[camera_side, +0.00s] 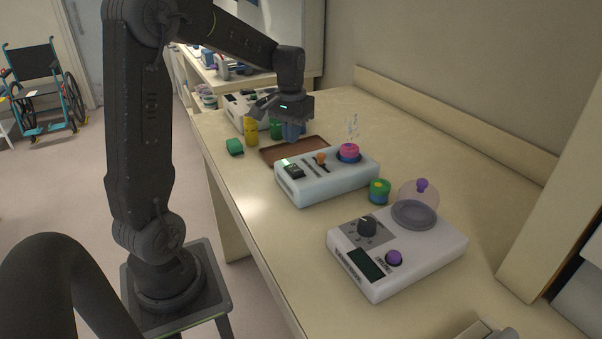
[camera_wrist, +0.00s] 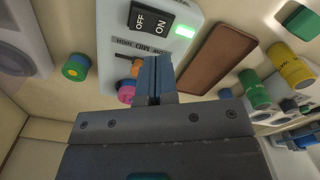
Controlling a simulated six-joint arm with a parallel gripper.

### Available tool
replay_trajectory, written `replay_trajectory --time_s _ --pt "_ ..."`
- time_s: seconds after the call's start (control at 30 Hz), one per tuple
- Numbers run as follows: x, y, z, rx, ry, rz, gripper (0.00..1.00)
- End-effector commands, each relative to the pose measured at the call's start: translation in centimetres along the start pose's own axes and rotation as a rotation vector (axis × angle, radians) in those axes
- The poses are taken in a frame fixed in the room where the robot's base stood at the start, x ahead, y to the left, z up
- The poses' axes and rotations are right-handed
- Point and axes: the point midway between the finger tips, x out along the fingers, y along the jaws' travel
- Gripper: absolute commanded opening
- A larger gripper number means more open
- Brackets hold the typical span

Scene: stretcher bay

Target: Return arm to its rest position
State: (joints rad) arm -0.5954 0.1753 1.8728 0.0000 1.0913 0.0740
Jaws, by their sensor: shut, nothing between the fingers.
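My gripper (camera_side: 293,132) hangs from my arm above the bench, over the far side of the brown tray and behind the switch box. Its fingers (camera_wrist: 154,76) are shut together and empty in the wrist view. The white switch box (camera_side: 328,181) has an OFF/ON rocker (camera_wrist: 151,19), a lit green light (camera_wrist: 184,31), an orange-knobbed slider (camera_side: 320,158) and a pink-and-blue round piece (camera_side: 348,152). In the wrist view my fingertips overlap part of the box.
The brown tray (camera_wrist: 216,57) looks empty. Yellow (camera_side: 251,132) and green (camera_side: 276,129) cylinders and a green block (camera_side: 235,146) stand near it. A green-and-blue round piece (camera_side: 379,191) sits between the boxes. A second white box (camera_side: 397,255) has a clear-lidded grey dish.

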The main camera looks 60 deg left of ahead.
Motion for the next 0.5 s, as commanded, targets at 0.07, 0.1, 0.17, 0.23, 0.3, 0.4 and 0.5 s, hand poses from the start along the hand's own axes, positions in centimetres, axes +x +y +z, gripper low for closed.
replay_trajectory --time_s 0.07,0.1,0.17,0.23,0.3,0.4,0.5 --pt "-0.6 0.8 0.6 0.019 0.017 -0.001 0.00" --pt "-1.1 1.5 1.2 0.035 0.032 -0.001 0.00" --pt "-2.1 3.0 2.5 0.069 0.064 -0.002 0.00" --pt "-3.4 5.0 4.6 0.121 0.113 0.001 0.00" --pt "-4.5 7.0 7.2 0.179 0.169 0.007 0.00" --pt "-5.7 9.2 11.2 0.264 0.246 0.024 0.00" --pt "-6.2 10.8 15.2 0.344 0.322 0.048 0.00"
